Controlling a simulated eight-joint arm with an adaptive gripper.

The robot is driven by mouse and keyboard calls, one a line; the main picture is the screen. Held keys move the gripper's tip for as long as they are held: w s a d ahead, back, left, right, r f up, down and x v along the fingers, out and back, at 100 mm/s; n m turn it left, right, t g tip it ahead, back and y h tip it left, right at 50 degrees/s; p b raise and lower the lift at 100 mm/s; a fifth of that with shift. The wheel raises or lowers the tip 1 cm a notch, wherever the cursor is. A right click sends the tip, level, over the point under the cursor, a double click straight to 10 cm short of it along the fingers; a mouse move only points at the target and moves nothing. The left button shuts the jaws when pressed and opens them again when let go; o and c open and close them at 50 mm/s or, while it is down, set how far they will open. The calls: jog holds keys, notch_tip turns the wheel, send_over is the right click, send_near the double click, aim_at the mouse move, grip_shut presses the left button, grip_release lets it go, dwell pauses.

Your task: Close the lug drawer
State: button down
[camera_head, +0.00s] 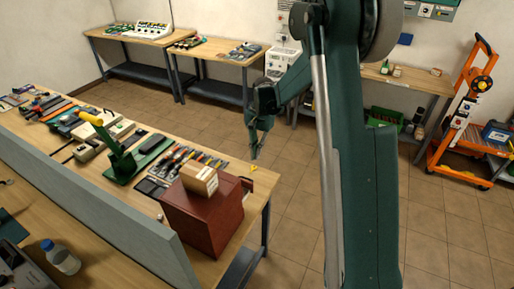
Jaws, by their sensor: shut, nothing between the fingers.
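A dark red cabinet (205,217) stands near the right end of the long wooden bench, with a small cardboard box (199,180) on top. I take it for the unit with the lug drawer. No drawer front shows on its visible sides, so I cannot tell how far the drawer is open. My gripper (254,155) is shut and empty, pointing down. In the picture it is above and right of the cabinet, by the bench's far edge, apart from the cabinet.
A grey partition (90,205) runs along the near side. Floor beyond the bench is clear; an orange trolley (463,140) stands right.

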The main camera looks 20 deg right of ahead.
jog(key=s+a+f, duration=0.3)
jog(key=f, duration=0.2)
jog(key=shift+s+a+f+p, duration=0.25)
jog(key=shift+s+f+p, duration=0.05)
jog(key=shift+p, duration=0.05)
dwell(0.3)
jog(key=s+a+b, duration=0.2)
jog(key=s+a, duration=0.4)
jog(key=shift+s+a, duration=0.35)
dwell(0.3)
